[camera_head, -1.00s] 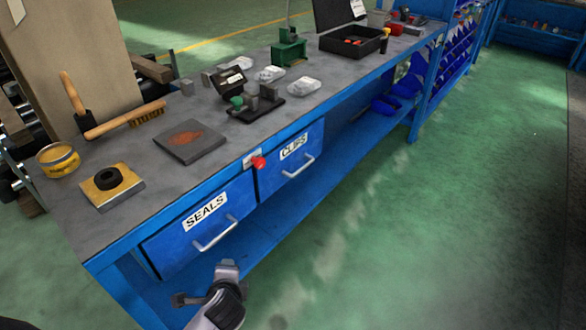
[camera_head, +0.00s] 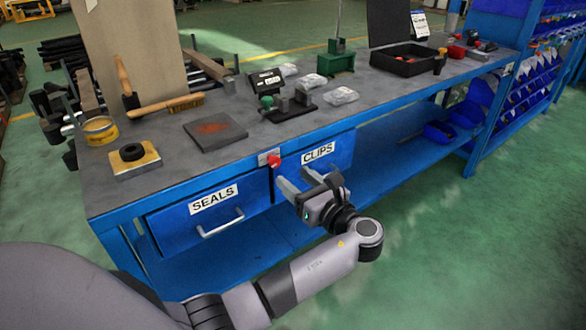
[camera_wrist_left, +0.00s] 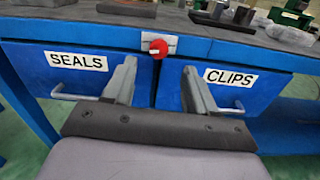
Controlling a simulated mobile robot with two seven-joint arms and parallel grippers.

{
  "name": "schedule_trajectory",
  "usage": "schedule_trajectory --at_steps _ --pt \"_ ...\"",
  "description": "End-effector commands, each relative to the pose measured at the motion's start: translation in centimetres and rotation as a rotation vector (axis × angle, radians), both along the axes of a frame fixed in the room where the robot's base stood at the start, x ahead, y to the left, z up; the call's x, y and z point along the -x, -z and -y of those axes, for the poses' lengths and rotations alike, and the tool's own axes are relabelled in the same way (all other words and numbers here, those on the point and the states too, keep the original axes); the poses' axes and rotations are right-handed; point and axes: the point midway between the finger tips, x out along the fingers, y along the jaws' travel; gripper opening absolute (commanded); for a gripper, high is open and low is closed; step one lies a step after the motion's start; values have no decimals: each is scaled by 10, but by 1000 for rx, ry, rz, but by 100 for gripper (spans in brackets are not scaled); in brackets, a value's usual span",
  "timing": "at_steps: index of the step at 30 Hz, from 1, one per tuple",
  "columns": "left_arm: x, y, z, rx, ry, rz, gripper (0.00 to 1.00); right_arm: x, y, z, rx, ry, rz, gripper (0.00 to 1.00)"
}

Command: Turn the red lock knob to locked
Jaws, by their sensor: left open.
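The red lock knob (camera_head: 274,161) sits on a small grey plate (camera_head: 264,157) on the bench front, between the SEALS drawer (camera_head: 180,226) and the CLIPS drawer (camera_head: 338,152). My left gripper (camera_head: 296,182) is open in front of the CLIPS drawer, a little below and right of the knob. In the left wrist view the red knob (camera_wrist_left: 158,48) shows just beyond and above the gap between the spread fingers (camera_wrist_left: 158,82). Nothing is between the fingers. Both drawers look shut. My right gripper is not in view.
The bench top (camera_head: 180,172) holds a brush (camera_head: 172,106), a yellow tin (camera_head: 100,130), a dark plate (camera_head: 214,130) and a black tray (camera_head: 403,60). Drawer handles (camera_head: 220,226) stick out near the gripper. The green floor in front is clear.

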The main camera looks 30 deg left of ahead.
Motion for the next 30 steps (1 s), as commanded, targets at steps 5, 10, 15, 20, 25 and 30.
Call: schedule_trajectory --at_steps 5,10,15,20,25,30 --pt "-7 -2 -20 -8 -7 -2 56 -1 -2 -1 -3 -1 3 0" --pt "-18 -1 -45 -6 -6 -3 56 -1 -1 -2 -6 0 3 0" --pt "-25 -1 -61 -5 -4 -2 56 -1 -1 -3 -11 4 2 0" --pt "-27 0 -66 -3 -3 -2 56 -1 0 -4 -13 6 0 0" --pt "-27 -1 -65 -2 -2 -2 56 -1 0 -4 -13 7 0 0" --pt "-27 0 -65 -2 -2 -2 4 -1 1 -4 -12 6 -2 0"
